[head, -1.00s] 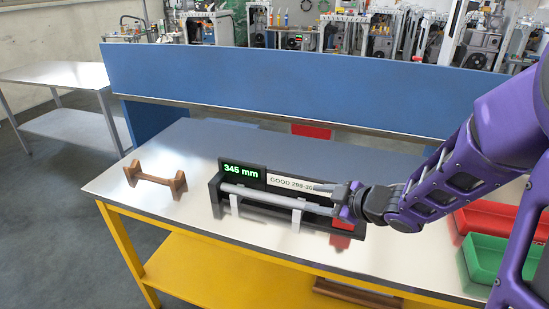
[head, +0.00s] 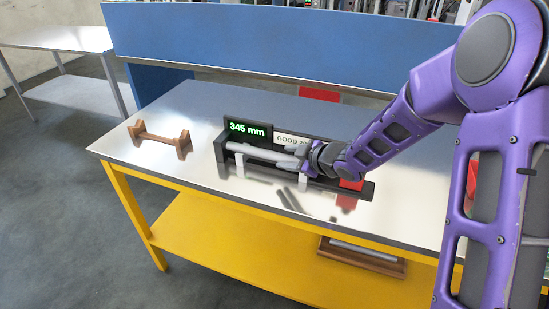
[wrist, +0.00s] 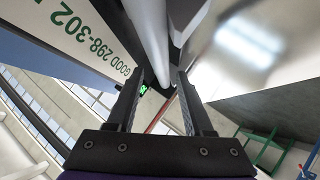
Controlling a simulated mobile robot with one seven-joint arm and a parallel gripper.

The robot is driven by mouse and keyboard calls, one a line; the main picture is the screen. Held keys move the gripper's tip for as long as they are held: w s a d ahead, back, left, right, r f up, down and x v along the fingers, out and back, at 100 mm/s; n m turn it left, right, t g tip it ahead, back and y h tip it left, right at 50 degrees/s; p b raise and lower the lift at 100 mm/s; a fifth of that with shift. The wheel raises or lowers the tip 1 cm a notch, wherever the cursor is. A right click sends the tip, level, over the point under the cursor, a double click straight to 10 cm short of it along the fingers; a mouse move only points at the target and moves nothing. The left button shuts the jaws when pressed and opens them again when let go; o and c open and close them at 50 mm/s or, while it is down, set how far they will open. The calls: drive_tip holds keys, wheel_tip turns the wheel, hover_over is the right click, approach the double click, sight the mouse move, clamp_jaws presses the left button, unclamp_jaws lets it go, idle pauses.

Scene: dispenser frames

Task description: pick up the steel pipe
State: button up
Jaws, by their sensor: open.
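The steel pipe (head: 262,153) is a grey rod lying level on white supports in a dark measuring gauge (head: 222,160) on the bench. Its right part is hidden behind my gripper in the head view. The gauge display (head: 248,129) reads 345 mm, and a label beside it begins "GOOD". My gripper (head: 306,156) is at the pipe's right portion. In the wrist view the pipe (wrist: 152,35) runs up from between the two open fingers of my gripper (wrist: 162,80). I cannot tell whether either finger touches it.
A red block (head: 350,184) sits at the gauge's right end. An empty wooden cradle (head: 160,139) stands at the bench's left. A blue panel (head: 260,40) runs along the back. A brown tray (head: 390,266) is on the yellow lower shelf (head: 230,240). The bench between cradle and gauge is clear.

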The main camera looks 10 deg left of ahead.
sight(279, 156)
drive_tip(key=x, duration=0.4)
drive_tip(key=shift+d, duration=0.1)
clamp_jaws()
